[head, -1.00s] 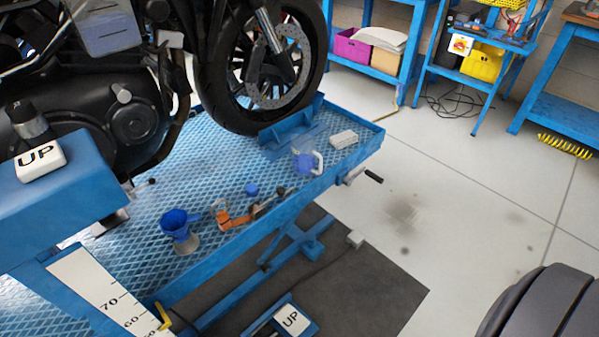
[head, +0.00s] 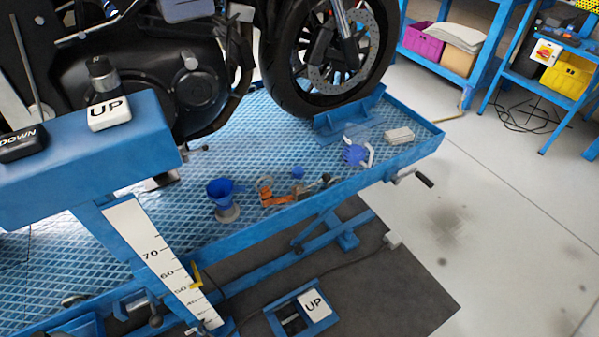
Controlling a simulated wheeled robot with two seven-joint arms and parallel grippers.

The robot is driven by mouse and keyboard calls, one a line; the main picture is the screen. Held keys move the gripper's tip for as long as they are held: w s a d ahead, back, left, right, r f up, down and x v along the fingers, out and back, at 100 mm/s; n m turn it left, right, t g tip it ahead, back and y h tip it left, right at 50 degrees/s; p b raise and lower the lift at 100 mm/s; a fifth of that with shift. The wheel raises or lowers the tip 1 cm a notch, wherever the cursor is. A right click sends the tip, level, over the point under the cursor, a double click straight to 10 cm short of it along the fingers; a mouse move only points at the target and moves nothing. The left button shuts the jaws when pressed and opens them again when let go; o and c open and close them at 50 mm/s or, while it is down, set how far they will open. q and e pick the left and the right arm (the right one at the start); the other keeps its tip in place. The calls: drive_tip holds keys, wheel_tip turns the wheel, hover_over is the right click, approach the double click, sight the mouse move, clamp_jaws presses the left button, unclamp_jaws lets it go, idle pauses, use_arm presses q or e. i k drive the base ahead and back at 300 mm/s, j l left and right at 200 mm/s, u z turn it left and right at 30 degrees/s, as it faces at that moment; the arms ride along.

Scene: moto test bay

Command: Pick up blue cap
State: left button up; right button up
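The blue cap (head: 298,172) is a small round blue piece lying on the blue diamond-plate deck of the motorcycle lift (head: 395,164). It is beyond the orange-and-metal tool (head: 278,199) and to the right of the blue funnel (head: 222,188). A clear jug with blue in it (head: 356,153) stands further right. Neither of my grippers shows in the head view.
A motorcycle (head: 205,88) stands on the lift, its front wheel in a blue chock (head: 348,120). A light block (head: 399,135) lies near the deck's right end. A blue post with UP (head: 109,113) and DOWN buttons rises at left. Open floor (head: 490,210) lies at right.

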sight(298, 171)
drive_tip(key=i+l+u, duration=0.15)
drive_tip(key=l+u, duration=0.75)
drive_tip(key=l, duration=0.25)
drive_tip(key=l+u, duration=0.5)
drive_tip(key=l, duration=0.15)
